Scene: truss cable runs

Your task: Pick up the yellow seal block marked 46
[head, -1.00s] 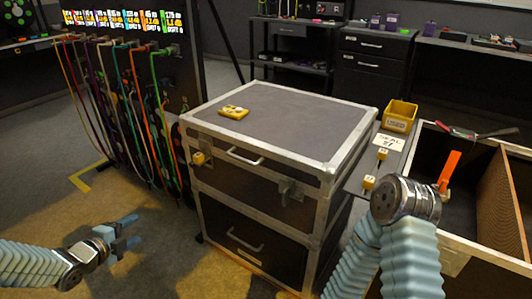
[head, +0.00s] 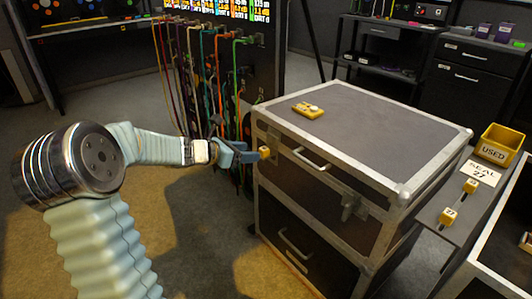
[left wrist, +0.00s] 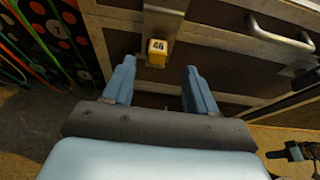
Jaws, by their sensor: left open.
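The yellow seal block (left wrist: 157,48) marked 46 sits at the front face of the case, near its upper left corner. In the head view the block (head: 264,152) shows just beyond my left fingertips. My left gripper (head: 246,151) is open and points at it. In the left wrist view the two blue fingers (left wrist: 158,78) stand apart, with the block ahead of the gap between them and not gripped.
The grey-topped case (head: 360,120) has a yellow device (head: 307,110) on top. Hanging cables (head: 205,80) are close behind my left gripper. At right are a yellow USED bin (head: 500,146), a SEAL 27 card (head: 481,173) and two small yellow blocks (head: 448,215).

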